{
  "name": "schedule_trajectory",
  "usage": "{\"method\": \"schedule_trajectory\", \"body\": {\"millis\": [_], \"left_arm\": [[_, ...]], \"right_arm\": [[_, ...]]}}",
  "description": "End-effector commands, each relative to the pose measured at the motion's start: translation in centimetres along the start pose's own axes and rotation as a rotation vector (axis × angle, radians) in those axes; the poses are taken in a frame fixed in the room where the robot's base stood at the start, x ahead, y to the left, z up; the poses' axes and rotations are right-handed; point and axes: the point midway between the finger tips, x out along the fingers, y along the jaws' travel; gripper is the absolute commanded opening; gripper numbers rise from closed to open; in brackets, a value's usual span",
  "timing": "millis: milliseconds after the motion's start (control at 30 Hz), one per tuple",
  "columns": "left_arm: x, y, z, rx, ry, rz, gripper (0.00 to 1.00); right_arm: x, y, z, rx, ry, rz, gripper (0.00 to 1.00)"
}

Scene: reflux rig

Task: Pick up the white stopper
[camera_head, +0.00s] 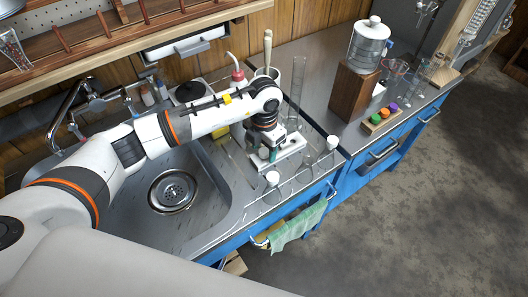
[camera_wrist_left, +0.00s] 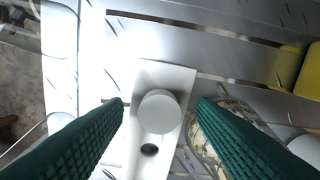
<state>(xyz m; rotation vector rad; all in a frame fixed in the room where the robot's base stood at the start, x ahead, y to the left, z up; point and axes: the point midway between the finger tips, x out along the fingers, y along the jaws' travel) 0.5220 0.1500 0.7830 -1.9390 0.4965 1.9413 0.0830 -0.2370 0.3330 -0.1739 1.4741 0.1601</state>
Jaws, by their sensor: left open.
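A white round stopper (camera_wrist_left: 159,111) sits on a white holder plate (camera_wrist_left: 178,72) with a dark hole beside it, in the left wrist view. My left gripper (camera_wrist_left: 162,106) is open, with one green finger on each side of the stopper and gaps between. In the head view my left gripper (camera_head: 268,154) points down over the white holder plate (camera_head: 291,149) on the counter right of the sink; it hides the stopper there. Two other white caps, a front one (camera_head: 272,178) and a right one (camera_head: 332,142), top glassware nearby. My right gripper is not in view.
A tall glass cylinder (camera_head: 297,85) stands behind the holder plate. The sink (camera_head: 150,225) lies to the left. A wooden block (camera_head: 352,91) carries a glass jar. A green towel (camera_head: 296,228) hangs at the counter's front. A yellow object (camera_wrist_left: 309,75) lies right in the wrist view.

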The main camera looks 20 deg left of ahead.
Motion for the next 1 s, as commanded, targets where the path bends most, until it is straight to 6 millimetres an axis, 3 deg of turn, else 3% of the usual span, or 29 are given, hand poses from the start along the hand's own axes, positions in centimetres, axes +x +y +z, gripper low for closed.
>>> {"method": "schedule_trajectory", "body": {"millis": [233,533,867,1000], "left_arm": [[0.3,0.0,0.0,0.001,0.001,0.001,0.52],[0.2,0.0,0.0,0.000,0.001,0.000,0.05],[0.1,0.0,0.0,0.000,0.002,0.000,0.04],[-1.4,0.0,-0.1,0.000,0.005,0.000,0.04]], "right_arm": [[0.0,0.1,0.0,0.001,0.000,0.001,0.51],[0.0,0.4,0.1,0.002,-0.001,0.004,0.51],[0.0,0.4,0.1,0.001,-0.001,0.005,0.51],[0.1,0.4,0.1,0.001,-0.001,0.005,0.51]]}}
